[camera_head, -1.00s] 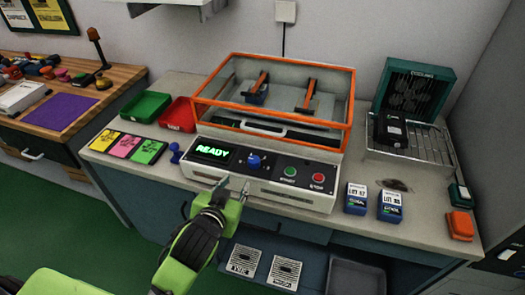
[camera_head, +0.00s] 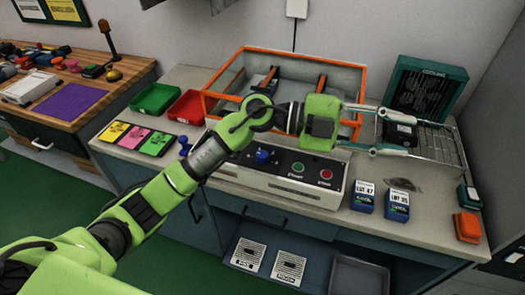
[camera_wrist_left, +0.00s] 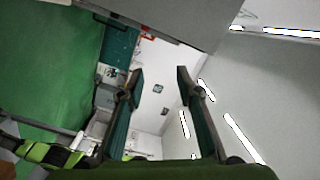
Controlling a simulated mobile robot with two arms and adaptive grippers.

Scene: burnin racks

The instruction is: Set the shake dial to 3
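The shake dial is a blue knob (camera_head: 263,157) on the dark front panel (camera_head: 282,166) of the orange-framed machine. The setting it points to is too small to read. My left arm crosses in front of the panel's left part and hides the display. My left gripper (camera_head: 377,130) is above and to the right of the dial, apart from it, with its fingers pointing right. In the left wrist view the gripper (camera_wrist_left: 159,74) is open and empty, with wall and room beyond it. My right gripper is not in view.
Green (camera_head: 298,167) and red (camera_head: 326,175) buttons sit right of the dial. Two blue boxes (camera_head: 363,198) (camera_head: 397,206) stand on the bench nearby. A wire rack (camera_head: 440,150) with a green fan unit (camera_head: 426,88) is at right. Green (camera_head: 155,99) and red (camera_head: 187,107) trays stand at left.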

